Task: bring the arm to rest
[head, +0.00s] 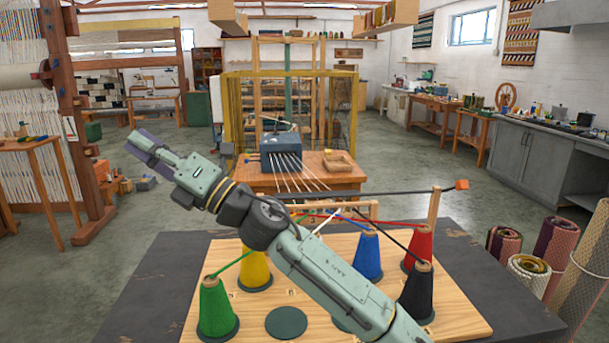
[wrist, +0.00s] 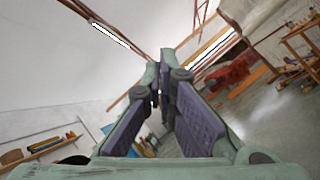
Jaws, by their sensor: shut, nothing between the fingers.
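My gripper (head: 145,146) is up in the air at the left in the head view, reaching out beyond the left edge of the dark table. It is shut and empty. In the wrist view its two purple-padded fingers (wrist: 163,92) come together at the tips, with the room's wall and ceiling behind them. My arm crosses the middle of the head view from lower right to upper left and hides part of the wooden board and some of what stands on it.
On the board (head: 459,318) stand green (head: 215,308), yellow (head: 254,270), blue (head: 367,257), red (head: 418,249) and black (head: 416,292) yarn cones. An empty dark disc (head: 286,323) lies in front. A wooden loom (head: 80,130) stands left; rolled textiles (head: 527,272) stand right.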

